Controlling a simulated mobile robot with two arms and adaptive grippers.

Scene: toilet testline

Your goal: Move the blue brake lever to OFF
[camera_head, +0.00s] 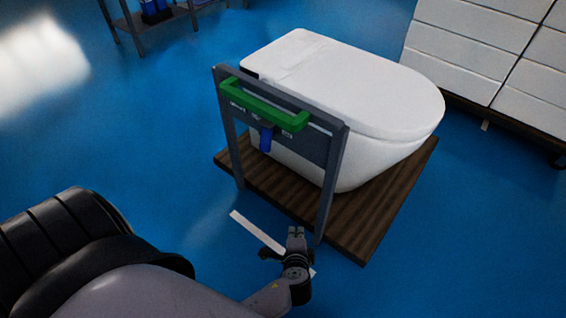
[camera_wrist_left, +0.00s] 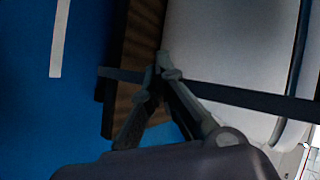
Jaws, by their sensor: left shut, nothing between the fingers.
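The blue brake lever (camera_head: 266,138) hangs down from the dark grey panel (camera_head: 318,148) of an upright frame, just under a green handle (camera_head: 262,103). Small labels sit on the panel on both sides of the lever; their text is too small to read. My left gripper (camera_head: 296,232) is in front of the frame, lower than the lever and to its right, apart from it. In the left wrist view my left gripper (camera_wrist_left: 165,66) is shut with its fingertips together and nothing between them. The lever cannot be made out there. My right gripper is not in view.
A white toilet (camera_head: 345,80) stands behind the frame on a brown wooden board (camera_head: 375,215). A pale strip (camera_head: 255,232) lies on the blue floor near my left gripper. White boxes (camera_head: 465,50) stand at the right; a shelf (camera_head: 160,18) is at the upper left. Open floor lies left.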

